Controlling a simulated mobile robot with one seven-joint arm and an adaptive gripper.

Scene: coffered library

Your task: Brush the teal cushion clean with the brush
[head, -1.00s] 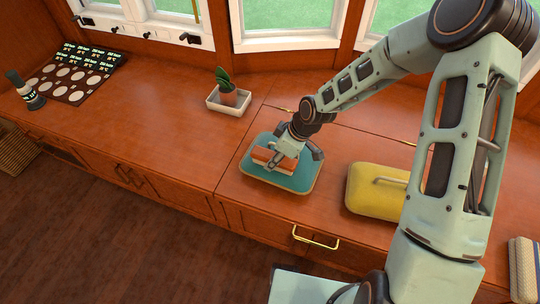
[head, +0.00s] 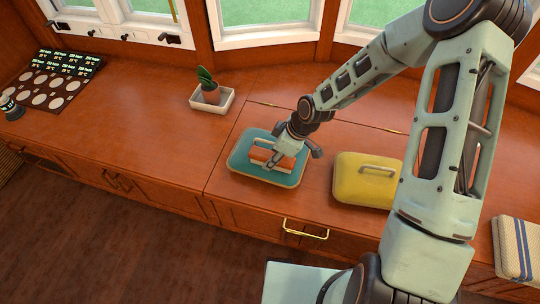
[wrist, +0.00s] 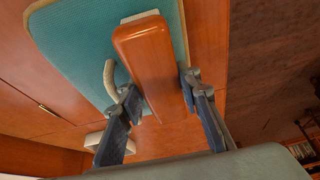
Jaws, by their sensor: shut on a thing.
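The teal cushion (head: 284,179) has a pale rim and lies flat on the wooden counter. It fills the upper left of the wrist view (wrist: 70,45), where a curved cream handle (wrist: 108,76) shows beside the brush. The brush has an orange-brown wooden back (head: 262,155) and a pale lower edge; it is over the cushion. In the wrist view the brush (wrist: 148,58) lies between the two fingers of my gripper (wrist: 158,86), which is shut on it. In the head view my gripper (head: 284,156) reaches down over the cushion. The brush's contact with the cloth is hidden.
A yellow cushion with a handle (head: 362,186) lies to the right. A potted plant in a white tray (head: 211,95) stands behind left. A dark board with pale discs (head: 57,80) is at far left. A striped block (head: 516,250) is at right. The counter's left middle is clear.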

